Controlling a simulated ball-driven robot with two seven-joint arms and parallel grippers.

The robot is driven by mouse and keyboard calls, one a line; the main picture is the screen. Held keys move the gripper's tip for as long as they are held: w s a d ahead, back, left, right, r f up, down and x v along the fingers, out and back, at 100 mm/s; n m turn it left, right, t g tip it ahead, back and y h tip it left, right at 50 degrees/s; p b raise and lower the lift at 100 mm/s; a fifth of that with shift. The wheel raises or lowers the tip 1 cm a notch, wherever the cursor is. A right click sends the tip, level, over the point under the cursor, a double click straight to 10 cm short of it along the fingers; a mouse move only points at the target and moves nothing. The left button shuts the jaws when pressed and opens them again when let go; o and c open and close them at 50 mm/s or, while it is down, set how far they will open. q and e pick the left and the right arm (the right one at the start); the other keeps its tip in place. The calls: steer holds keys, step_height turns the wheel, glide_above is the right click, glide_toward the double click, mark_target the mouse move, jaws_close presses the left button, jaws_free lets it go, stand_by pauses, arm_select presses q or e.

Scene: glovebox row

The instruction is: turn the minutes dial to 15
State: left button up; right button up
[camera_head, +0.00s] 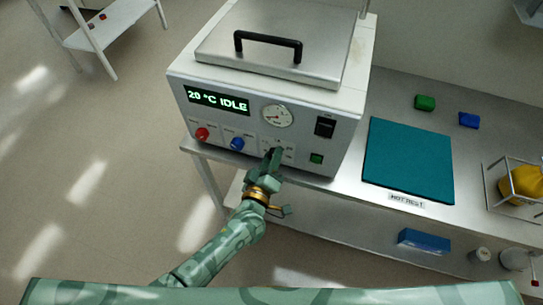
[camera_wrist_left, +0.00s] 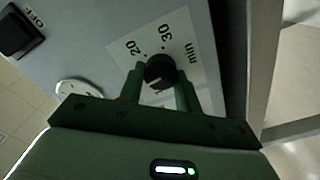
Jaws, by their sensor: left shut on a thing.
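The minutes dial is a black round knob (camera_wrist_left: 160,70) on a pale label plate in the left wrist view. The printed 20, 30 and "min" show around it; the rest of the scale is hidden by my gripper. My left gripper (camera_head: 274,158) is at the front panel of the grey heating unit (camera_head: 250,125), and its two green fingers sit on either side of the knob, shut on it. In the head view the gripper covers the dial. A faint light mark shows on the knob's lower part; I cannot tell its exact reading. My right gripper is not in view.
The panel also has a display (camera_head: 217,99) reading 20 °C IDLE, a red knob (camera_head: 201,134), a blue knob (camera_head: 237,144), a gauge (camera_head: 277,116), a black switch (camera_head: 324,126) and a green button (camera_head: 316,158). A teal mat (camera_head: 408,160) lies on the bench to the right.

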arm_select(q)
steer(key=shift+s+f+m, duration=0.1)
steer(key=shift+m, duration=0.5)
steer(key=o, duration=1)
steer(key=shift+c, duration=0.2)
steer(key=p+v, duration=0.3)
steer(key=v, duration=1.3)
steer(key=shift+s, duration=0.1)
